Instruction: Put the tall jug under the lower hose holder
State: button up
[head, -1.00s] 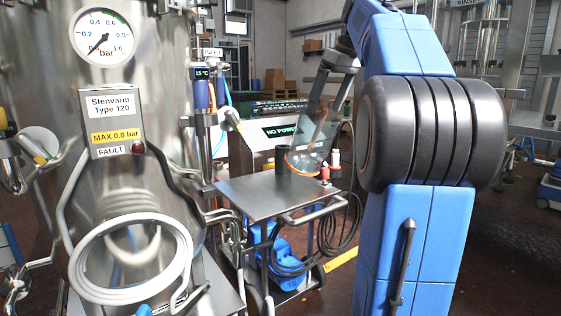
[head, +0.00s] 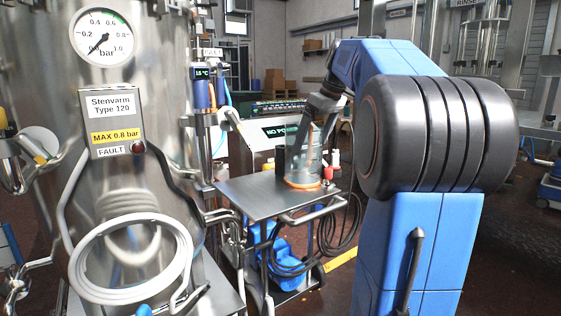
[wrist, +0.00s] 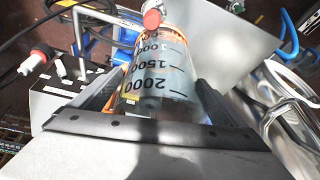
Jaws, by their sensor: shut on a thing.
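The tall jug (head: 303,168) is clear, with an orange ring at its lower end and dark volume marks. In the head view it stands upright at the right end of the steel cart top (head: 245,196); I cannot tell whether it touches the top. My gripper (wrist: 158,100) is shut on the jug, a finger on each side; the marks 1000, 1500 and 2000 show in the wrist view (wrist: 155,72). In the head view my arm partly hides the gripper. A short angled nozzle (head: 231,117) sticks out from the upright pipe left of the cart; I cannot tell which part is the lower hose holder.
The steel tank (head: 165,105) with a coiled white hose (head: 83,265) fills the left. The front left of the cart top is clear.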

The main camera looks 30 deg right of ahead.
aim_at(308, 153)
jog(key=x, duration=0.4)
jog(key=shift+s+a+f, duration=0.1)
jog(key=shift+s+f, duration=0.05)
jog(key=shift+f, duration=0.65)
jog(key=shift+w, duration=0.25)
jog(key=o, duration=0.3)
jog(key=shift+r, duration=0.1)
jog(key=c, duration=0.6)
